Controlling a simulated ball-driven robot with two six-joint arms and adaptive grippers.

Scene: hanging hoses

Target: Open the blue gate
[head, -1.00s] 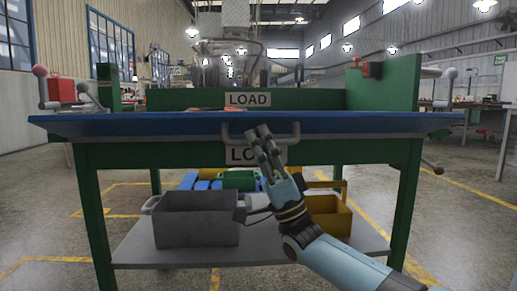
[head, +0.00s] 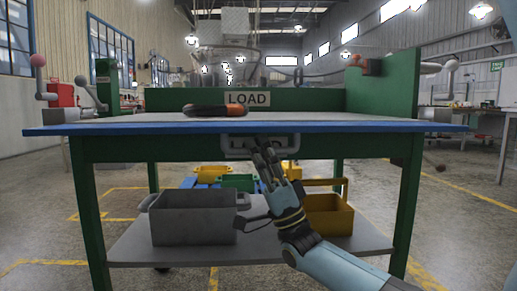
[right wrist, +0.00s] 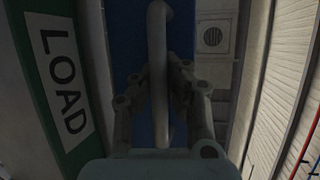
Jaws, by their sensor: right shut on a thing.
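The blue gate (head: 120,129) runs across the front of the green bench and shows nearly edge-on as a thin blue strip. Its grey handle (head: 288,149) hangs just below that strip at the middle. My right gripper (head: 265,154) is shut on the handle from below, partly hiding it. In the right wrist view the handle bar (right wrist: 157,30) passes between the fingers (right wrist: 158,88), with the blue face of the gate (right wrist: 128,38) behind it. My left gripper is not in view.
A black and orange ring-like thing (head: 202,110) lies on the bench top, before a LOAD sign (head: 247,99). A grey bin (head: 194,222) and a yellow box (head: 328,216) stand on the lower shelf (head: 130,245). Levers flank the bench at both sides.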

